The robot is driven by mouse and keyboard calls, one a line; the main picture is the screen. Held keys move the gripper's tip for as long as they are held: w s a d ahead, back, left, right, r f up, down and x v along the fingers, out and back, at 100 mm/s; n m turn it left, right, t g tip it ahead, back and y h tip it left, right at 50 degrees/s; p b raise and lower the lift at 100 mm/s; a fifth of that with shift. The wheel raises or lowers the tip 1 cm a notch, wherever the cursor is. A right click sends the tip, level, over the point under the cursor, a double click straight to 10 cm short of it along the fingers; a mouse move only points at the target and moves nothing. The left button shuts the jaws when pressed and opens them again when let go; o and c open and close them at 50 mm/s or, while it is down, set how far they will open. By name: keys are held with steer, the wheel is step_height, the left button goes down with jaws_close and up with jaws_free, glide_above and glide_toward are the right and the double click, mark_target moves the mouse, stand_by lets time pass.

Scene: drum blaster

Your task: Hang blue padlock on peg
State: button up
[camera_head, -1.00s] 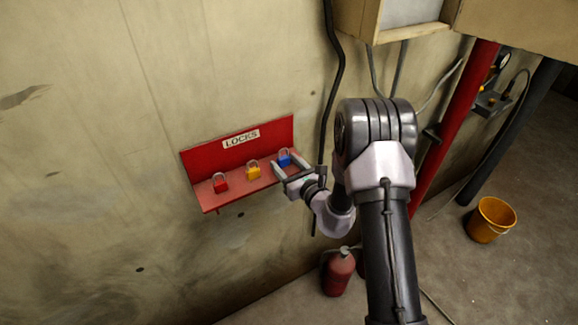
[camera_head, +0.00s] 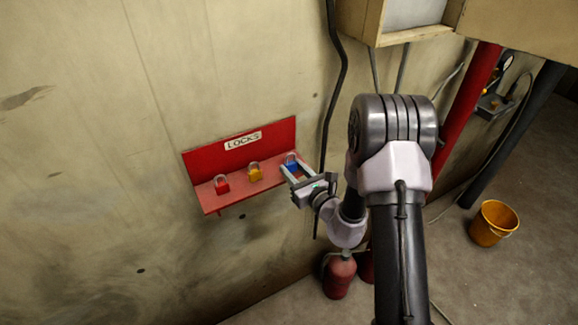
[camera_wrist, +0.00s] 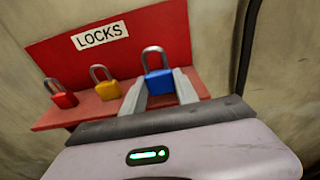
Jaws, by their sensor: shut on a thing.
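The blue padlock (camera_wrist: 160,82) is upright between the two fingers of my gripper (camera_wrist: 160,88) in the wrist view, its steel shackle pointing up. In the head view the blue padlock (camera_head: 293,167) is partly covered by my gripper (camera_head: 298,173) at the right end of the red shelf. My gripper is shut on its body. I cannot tell whether the padlock still touches the shelf. No peg can be made out in these frames.
The red LOCKS shelf (camera_head: 235,191) on the wall carries a red padlock (camera_head: 221,184) and a yellow padlock (camera_head: 255,172) to the left. A dark cable (camera_head: 331,100) runs down the wall at right. A fire extinguisher (camera_head: 339,275) and yellow bucket (camera_head: 492,223) stand on the floor.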

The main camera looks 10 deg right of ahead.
steer(key=f+b+v, duration=0.1)
steer(key=b+v, duration=0.2)
steer(key=v, duration=0.6)
steer(key=s+a+f+n+y+b, duration=0.1)
steer(key=s+f+b, duration=0.1)
steer(key=f+b, duration=0.6)
steer(key=s+a+f+n+g+y+b, duration=0.1)
steer(key=s+f+b, duration=0.2)
steer(key=f+b, duration=0.6)
step_height(320, 180, down, 3)
steer(key=shift+a+r+y, duration=0.1)
steer(key=shift+a+y, duration=0.2)
steer(key=shift+y, duration=0.1)
